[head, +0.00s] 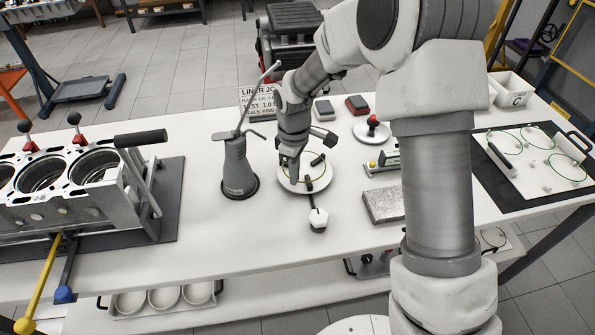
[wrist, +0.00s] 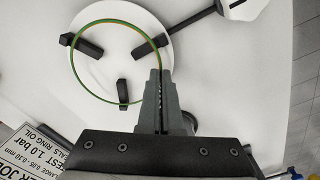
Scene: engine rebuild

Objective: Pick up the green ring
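The thin green ring (wrist: 101,23) lies around three black posts of a round white stand in the wrist view; part of it looks orange. The white stand (wrist: 112,65) also shows on the table in the head view (head: 318,188). My gripper (wrist: 161,73) is at the ring's right edge in the wrist view, its two fingers almost together with the ring's edge running between their tips. It looks shut on the ring. In the head view my gripper (head: 294,178) points down at the stand, and the ring there is partly hidden.
A grey oil can (head: 238,170) stands left of the stand. An engine block (head: 70,185) is farther left. A red-knobbed round piece (head: 372,130), a grey block (head: 383,206) and a white board (head: 535,165) with several green rings are to the right.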

